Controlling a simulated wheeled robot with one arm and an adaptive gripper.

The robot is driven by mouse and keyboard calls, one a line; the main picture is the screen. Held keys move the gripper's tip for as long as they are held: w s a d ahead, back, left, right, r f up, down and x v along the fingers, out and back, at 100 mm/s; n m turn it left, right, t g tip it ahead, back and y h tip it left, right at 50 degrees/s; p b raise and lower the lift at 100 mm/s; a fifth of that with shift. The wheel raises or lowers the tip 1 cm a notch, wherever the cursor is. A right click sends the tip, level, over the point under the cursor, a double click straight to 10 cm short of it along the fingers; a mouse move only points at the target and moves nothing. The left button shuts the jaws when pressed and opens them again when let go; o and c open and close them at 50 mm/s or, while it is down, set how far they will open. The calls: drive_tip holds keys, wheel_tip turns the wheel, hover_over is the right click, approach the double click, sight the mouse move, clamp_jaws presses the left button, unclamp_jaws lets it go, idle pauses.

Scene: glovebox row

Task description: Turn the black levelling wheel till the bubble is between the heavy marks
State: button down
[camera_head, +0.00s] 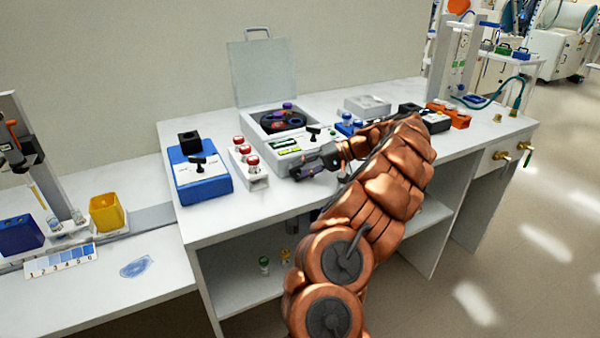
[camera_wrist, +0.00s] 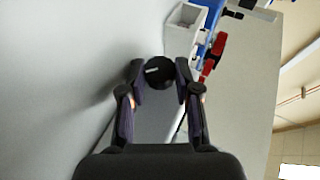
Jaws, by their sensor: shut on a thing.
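The black levelling wheel (camera_wrist: 157,73), with a white line on its face, sits between the fingertips of my gripper (camera_wrist: 159,76) in the wrist view. The fingers are closed on it from both sides. In the head view my gripper (camera_head: 308,167) is at the front of the grey machine (camera_head: 322,150) with a raised lid, and the wheel is hidden there. A small yellow-green strip (camera_head: 296,173) shows beside the gripper; it may be the bubble vial. The bubble and its marks are too small to read.
A block with several red-topped knobs (camera_head: 250,167) and a blue box (camera_head: 200,178) with a black lever stand left of the machine. Blue, black and orange items (camera_head: 448,118) stand to the right. The bench front edge is close below.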

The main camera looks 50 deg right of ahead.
drive_tip(key=shift+d+f+m+t+y, duration=0.1)
drive_tip(key=shift+f+m+t+y, duration=0.15)
drive_tip(key=shift+t+y, duration=0.35)
drive_tip(key=shift+r+y, duration=0.1)
drive_tip(key=shift+y, duration=0.2)
drive_tip(key=c, duration=0.8)
unclamp_jaws()
